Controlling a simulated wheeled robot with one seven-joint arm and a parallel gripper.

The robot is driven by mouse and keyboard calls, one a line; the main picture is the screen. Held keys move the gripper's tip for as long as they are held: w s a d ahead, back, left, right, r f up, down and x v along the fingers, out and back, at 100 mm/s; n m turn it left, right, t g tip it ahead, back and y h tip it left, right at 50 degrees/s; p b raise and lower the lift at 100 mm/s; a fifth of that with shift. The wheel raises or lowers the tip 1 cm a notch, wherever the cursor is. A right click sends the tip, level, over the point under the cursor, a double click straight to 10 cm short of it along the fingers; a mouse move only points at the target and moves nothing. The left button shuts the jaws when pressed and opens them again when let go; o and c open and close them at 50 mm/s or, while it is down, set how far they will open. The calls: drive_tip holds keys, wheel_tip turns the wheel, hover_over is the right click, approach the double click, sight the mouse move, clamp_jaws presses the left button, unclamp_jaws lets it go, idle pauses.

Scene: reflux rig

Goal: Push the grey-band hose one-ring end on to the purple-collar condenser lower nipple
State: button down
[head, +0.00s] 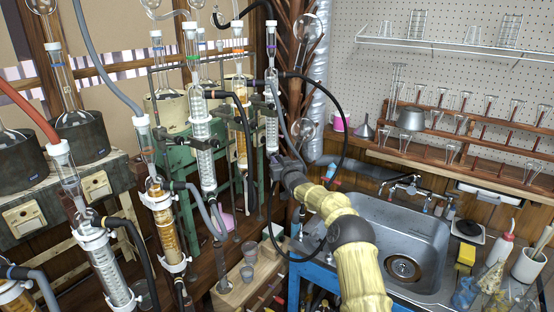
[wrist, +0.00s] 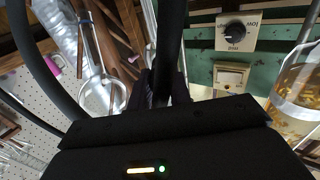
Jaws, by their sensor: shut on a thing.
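The purple-collar condenser (head: 271,105) stands upright at the back, right of the other glassware, with its purple collar (head: 270,47) near the top. My gripper (head: 279,162) is at the lower part of this condenser. The lower nipple is hidden or too small to make out. In the wrist view my gripper (wrist: 166,88) is shut on a black hose (wrist: 172,40), which runs up out of the picture. I cannot make out a grey band or rings on it, and the hose end is hidden. Whether it touches the nipple I cannot tell.
More condensers with green (head: 190,27) and orange collars (head: 238,46) stand close on the left, with hoses between them. A black hose (head: 346,130) loops right of my gripper. A sink (head: 420,225) lies right of my arm. Control boxes (wrist: 238,32) show in the wrist view.

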drive_tip(key=shift+w, duration=0.1)
idle(0.3)
drive_tip(key=c, duration=1.2)
unclamp_jaws()
drive_tip(key=shift+s, duration=0.2)
drive_tip(key=b+v, duration=0.4)
drive_tip(key=v, duration=1.3)
drive_tip(key=s+d+m+g+h+p, duration=0.1)
drive_tip(key=s+g+p, duration=0.4)
drive_tip(key=s, duration=1.6)
drive_tip(key=s+d+f+m+g+h+p, duration=0.1)
drive_tip(key=s+g, duration=0.8)
drive_tip(key=s, duration=1.2)
drive_tip(key=d+m+h+p, duration=0.1)
drive_tip(key=d+h+p, duration=0.1)
drive_tip(key=h+p, duration=0.1)
drive_tip(key=shift+d+f+g+p, duration=0.25)
drive_tip(key=shift+g+p, duration=0.05)
drive_tip(key=shift+p, duration=0.25)
